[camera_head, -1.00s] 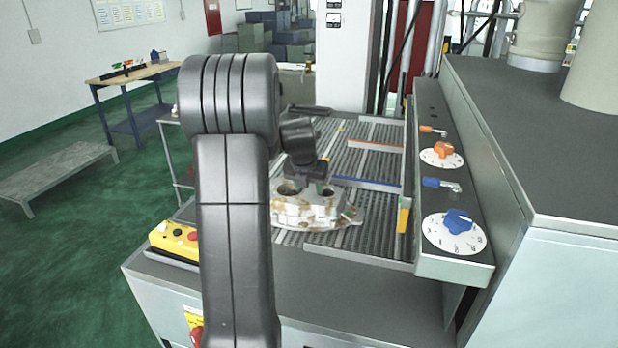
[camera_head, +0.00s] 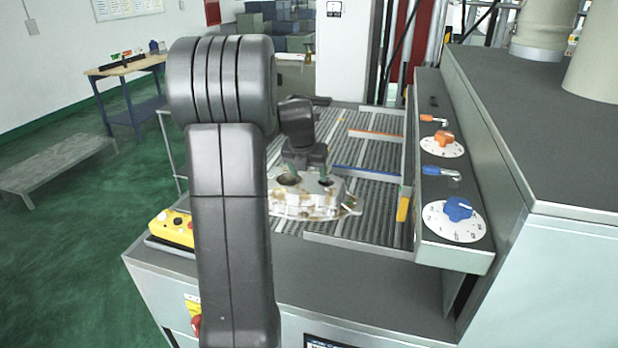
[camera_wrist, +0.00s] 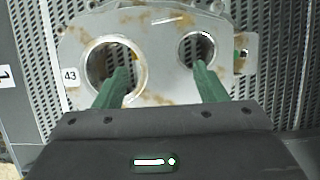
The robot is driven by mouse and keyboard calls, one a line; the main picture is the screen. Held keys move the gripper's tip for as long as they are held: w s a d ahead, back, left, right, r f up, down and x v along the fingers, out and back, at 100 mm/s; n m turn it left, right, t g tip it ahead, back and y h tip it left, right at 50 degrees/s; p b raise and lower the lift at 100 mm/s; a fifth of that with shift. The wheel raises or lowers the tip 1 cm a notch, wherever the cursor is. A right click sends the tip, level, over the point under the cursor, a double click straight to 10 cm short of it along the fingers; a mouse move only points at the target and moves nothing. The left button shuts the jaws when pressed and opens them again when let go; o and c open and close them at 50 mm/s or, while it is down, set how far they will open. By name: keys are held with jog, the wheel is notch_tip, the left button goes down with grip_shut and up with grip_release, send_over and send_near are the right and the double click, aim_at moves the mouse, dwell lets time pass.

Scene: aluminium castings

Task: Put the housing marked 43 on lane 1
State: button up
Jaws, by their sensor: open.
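The housing marked 43 (camera_wrist: 150,65) is a grey casting with brownish stains and two round holes. Its 43 label shows at its left edge in the wrist view. In the head view the housing (camera_head: 305,200) rests on the slatted bed near its front edge, partly hidden by my arm. My gripper (camera_wrist: 162,80) is open above the housing, one finger over each hole; whether the fingertips touch it I cannot tell. In the head view my gripper (camera_head: 305,172) is right over the housing. A lane label 1 (camera_wrist: 5,76) shows at the left edge of the wrist view.
Blue (camera_head: 368,173) and orange (camera_head: 376,135) divider strips split the slatted bed (camera_head: 365,205). A panel with a blue dial (camera_head: 457,210) and an orange dial (camera_head: 443,140) stands along the right. A yellow button box (camera_head: 172,228) sits at the front left.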

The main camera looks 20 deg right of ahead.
jog(key=b+v, duration=0.1)
jog(key=v, duration=0.8)
jog(key=shift+s+a+r, duration=0.15)
jog(key=shift+r, duration=0.15)
